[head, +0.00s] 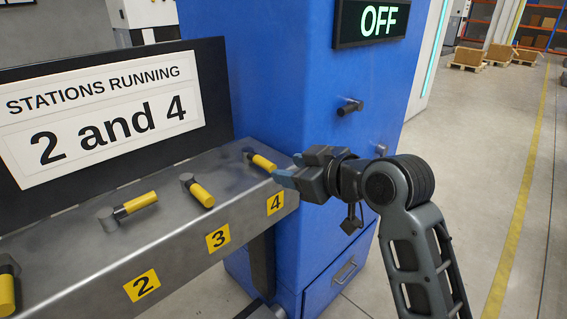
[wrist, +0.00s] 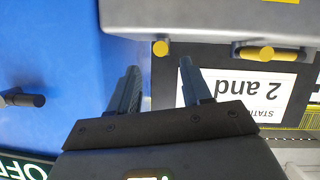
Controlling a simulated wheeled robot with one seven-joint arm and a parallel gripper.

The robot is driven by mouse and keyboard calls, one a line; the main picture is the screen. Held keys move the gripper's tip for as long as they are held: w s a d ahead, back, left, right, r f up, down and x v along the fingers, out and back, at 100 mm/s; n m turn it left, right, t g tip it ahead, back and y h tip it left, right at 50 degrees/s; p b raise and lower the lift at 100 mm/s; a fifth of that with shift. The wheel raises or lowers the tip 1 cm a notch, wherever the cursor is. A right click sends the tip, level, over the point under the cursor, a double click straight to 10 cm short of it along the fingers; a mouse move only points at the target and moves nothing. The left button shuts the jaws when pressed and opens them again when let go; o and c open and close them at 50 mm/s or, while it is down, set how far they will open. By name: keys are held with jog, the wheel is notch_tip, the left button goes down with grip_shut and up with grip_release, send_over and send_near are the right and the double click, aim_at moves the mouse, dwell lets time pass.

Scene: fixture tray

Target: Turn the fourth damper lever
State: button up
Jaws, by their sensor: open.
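The fourth damper lever (head: 262,162) has a yellow handle on a dark pivot, on the grey bench top behind the yellow "4" label. Its handle points right and toward the front. My gripper (head: 288,169) is open, just right of the handle's free end. In the wrist view a round yellow handle end (wrist: 160,48), apparently this lever's, lies ahead of the gap between my fingers (wrist: 160,80). The fingers do not enclose it, and I cannot tell whether one touches it.
Lever 3 (head: 202,194) and lever 2 (head: 138,204) stand left along the bench (head: 90,265). A sign (head: 105,115) reads "STATIONS RUNNING 2 and 4". A blue cabinet (head: 290,90) with dark pegs (head: 350,107) and an "OFF" display (head: 380,19) stands close behind my gripper.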

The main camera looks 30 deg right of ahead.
aim_at(272, 167)
jog(key=x, duration=0.5)
jog(key=shift+w+a+f, duration=0.1)
jog(key=shift+w+a, duration=0.05)
jog(key=shift+w, duration=0.15)
jog(key=shift+c, duration=0.2)
grip_shut()
